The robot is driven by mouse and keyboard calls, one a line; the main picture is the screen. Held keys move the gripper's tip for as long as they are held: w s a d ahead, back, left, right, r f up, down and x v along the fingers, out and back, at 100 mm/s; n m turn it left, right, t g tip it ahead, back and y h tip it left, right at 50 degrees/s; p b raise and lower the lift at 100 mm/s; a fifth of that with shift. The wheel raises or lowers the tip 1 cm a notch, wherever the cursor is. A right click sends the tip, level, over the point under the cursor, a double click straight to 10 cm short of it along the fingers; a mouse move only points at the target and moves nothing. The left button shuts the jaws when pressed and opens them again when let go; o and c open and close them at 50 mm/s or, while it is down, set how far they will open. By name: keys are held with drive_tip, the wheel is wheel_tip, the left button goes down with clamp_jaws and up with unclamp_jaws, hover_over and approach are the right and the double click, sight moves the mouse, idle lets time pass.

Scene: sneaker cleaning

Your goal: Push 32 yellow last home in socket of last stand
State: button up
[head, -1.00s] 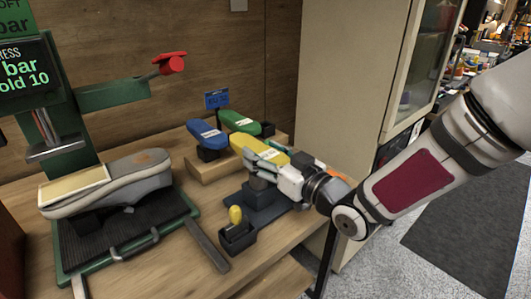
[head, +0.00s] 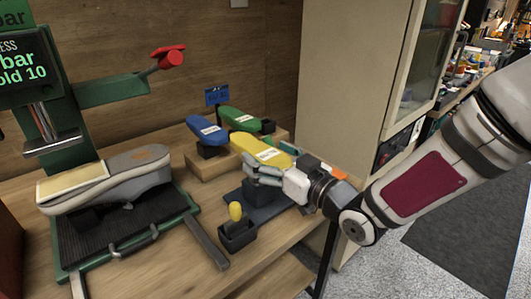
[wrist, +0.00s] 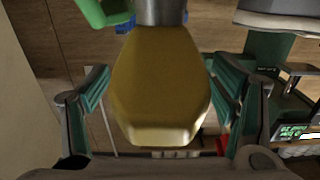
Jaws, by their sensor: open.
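The yellow last (head: 262,150) with a white label sits above the dark last stand (head: 270,208), pointing toward my gripper. In the wrist view the yellow last (wrist: 160,85) fills the middle, against a grey metal post (wrist: 160,12) at the top edge. My gripper (head: 264,172) is at the last's near right end, low beside it. In the wrist view my gripper (wrist: 160,75) is open, one finger on each side of the last, with gaps visible. The socket is hidden, so I cannot tell how deep the last sits.
Blue (head: 207,130) and green (head: 239,119) lasts stand on a wooden block behind. A small black holder (head: 237,235) with a yellow-topped item is in front. A sneaker (head: 120,180) rests in the green press (head: 110,92) at left. A cabinet (head: 350,90) stands behind right.

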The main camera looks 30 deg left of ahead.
drive_tip(key=v, duration=1)
drive_tip(key=shift+s+d, duration=0.15)
drive_tip(key=shift+d, duration=0.1)
drive_tip(key=w+d+r+m+t+h+p, duration=0.2)
drive_tip(key=d+h, duration=0.3)
drive_tip(key=d, duration=0.2)
drive_tip(key=w+d+r+m+t+h+p, duration=0.1)
drive_tip(key=w+d+r+t+h+p, duration=0.15)
drive_tip(key=d+h, duration=0.35)
drive_tip(key=s+d+r+m+g+h+p, duration=0.1)
drive_tip(key=s+d+r+m+h, duration=0.1)
drive_tip(key=d, duration=0.4)
drive_tip(key=s+d+r+m+h+p, duration=0.1)
drive_tip(key=s+d+r+m+h, duration=0.1)
drive_tip(key=d, duration=0.4)
drive_tip(key=s+d+r+m+g+p, duration=0.1)
drive_tip(key=s+d+r+m+g, duration=0.1)
drive_tip(key=s, duration=0.5)
drive_tip(key=s+d+r+m+g+h+p, duration=0.1)
drive_tip(key=s+d+r+m+g+p, duration=0.1)
drive_tip(key=s, duration=0.6)
drive_tip(key=s+d+r+m+g+p, duration=0.1)
drive_tip(key=s+d, duration=0.3)
drive_tip(key=s, duration=0.4)
drive_tip(key=shift+r+m+g+h+p, duration=0.35)
drive_tip(key=shift+r+m+g, duration=0.2)
drive_tip(key=shift+m, duration=0.25)
drive_tip(key=shift+s, duration=0.1)
